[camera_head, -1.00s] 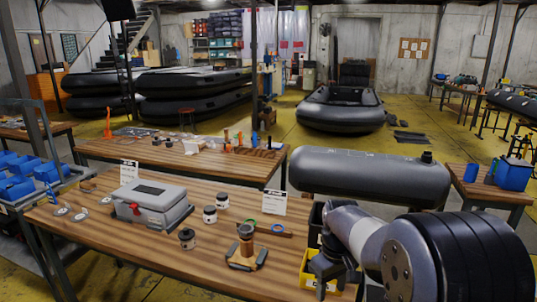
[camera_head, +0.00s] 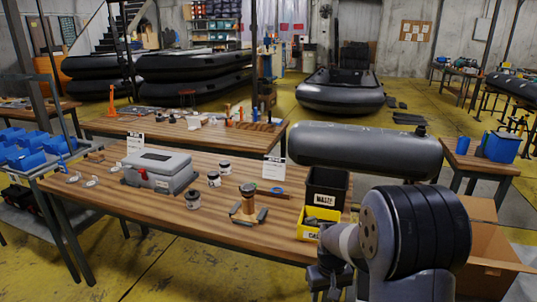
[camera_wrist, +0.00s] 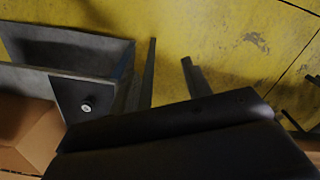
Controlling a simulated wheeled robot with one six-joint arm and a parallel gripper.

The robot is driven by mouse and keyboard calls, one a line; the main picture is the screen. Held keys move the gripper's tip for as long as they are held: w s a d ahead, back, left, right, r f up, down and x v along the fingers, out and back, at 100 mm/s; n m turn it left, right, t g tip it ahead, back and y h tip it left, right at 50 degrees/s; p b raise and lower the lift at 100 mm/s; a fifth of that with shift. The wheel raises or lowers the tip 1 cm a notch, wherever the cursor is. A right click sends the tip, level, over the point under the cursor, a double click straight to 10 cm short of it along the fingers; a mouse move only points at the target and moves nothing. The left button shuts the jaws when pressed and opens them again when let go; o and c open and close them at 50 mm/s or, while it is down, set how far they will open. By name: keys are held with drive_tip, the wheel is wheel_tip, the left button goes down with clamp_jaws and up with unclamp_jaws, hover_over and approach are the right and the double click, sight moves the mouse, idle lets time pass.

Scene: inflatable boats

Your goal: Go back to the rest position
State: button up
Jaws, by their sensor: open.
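My gripper (camera_wrist: 169,62) shows in the wrist view as two dark fingers, apart, with nothing between them and yellow floor beyond. In the head view my gripper (camera_head: 326,280) hangs low at the bottom, in front of the near wooden workbench (camera_head: 120,197). Its fingertips are hard to make out there. My arm is folded at the lower right, beside the bench's right end.
On the bench are a grey case (camera_head: 158,170), several small jars, a brown cylinder (camera_head: 248,198), a black bin (camera_head: 326,187) and a yellow bin (camera_head: 308,222). An open cardboard box (camera_head: 490,245) stands right of my arm. A grey inflated tube (camera_head: 365,150) lies behind.

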drive_tip(key=f, duration=0.3)
drive_tip(key=shift+s+f+m+b, duration=0.3)
drive_tip(key=shift+f+m+b, duration=0.05)
drive_tip(key=shift+f+m, duration=0.05)
drive_tip(key=shift+d, duration=0.1)
